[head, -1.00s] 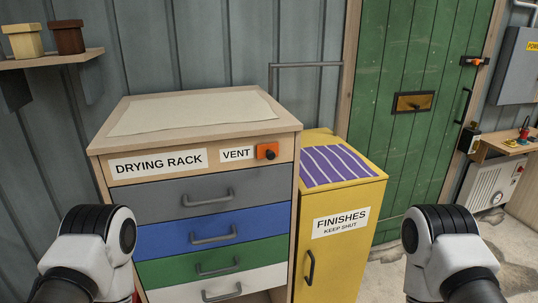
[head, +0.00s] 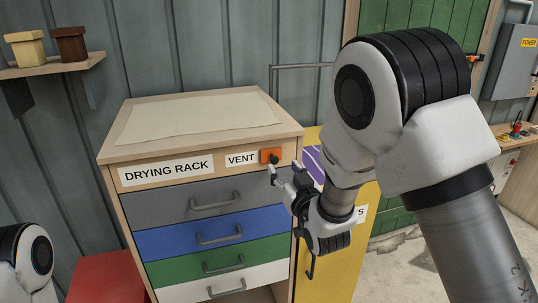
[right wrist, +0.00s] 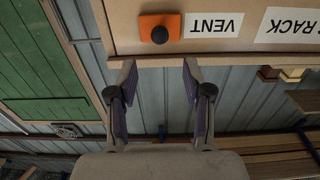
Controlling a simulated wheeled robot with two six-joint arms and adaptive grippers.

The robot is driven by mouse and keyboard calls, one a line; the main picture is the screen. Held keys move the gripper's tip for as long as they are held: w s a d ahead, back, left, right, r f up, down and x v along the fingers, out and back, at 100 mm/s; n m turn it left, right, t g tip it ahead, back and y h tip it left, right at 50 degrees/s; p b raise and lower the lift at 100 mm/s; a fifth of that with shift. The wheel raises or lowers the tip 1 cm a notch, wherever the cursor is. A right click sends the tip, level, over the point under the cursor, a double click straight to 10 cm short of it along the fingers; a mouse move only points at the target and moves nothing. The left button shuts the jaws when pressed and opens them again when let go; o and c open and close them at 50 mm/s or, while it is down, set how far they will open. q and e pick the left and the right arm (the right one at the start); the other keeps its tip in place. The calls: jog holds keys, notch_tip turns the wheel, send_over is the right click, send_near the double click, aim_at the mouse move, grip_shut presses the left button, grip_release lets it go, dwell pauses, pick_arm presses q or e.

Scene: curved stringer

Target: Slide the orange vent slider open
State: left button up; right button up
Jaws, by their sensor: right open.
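The orange vent slider (head: 270,155) with its black knob is on the top front panel of the drying rack (head: 115,150), right of the VENT label (head: 241,159). It also shows upside down in the right wrist view (right wrist: 160,28), straight beyond the fingers. My right gripper (head: 286,169) is open and empty, just in front of and slightly below the slider. In the right wrist view, the two fingers (right wrist: 158,72) are spread apart, short of the knob, with a gap between. My left gripper is out of view; only part of my left arm shows at the lower left.
Grey, blue, green and white drawers with handles lie below the slider. A yellow FINISHES cabinet (head: 330,270) stands right of the rack, partly hidden by my right arm. A red box (head: 105,280) stands at the lower left.

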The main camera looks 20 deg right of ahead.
aim_at(275, 158)
jog(key=w+p, duration=0.1)
jog(key=w, duration=0.5)
jog(key=shift+w+a+f+p, duration=0.1)
jog(key=shift+w+a+p, duration=0.1)
jog(key=shift+w+p, duration=0.2)
jog(key=shift+d, duration=0.1)
grip_shut()
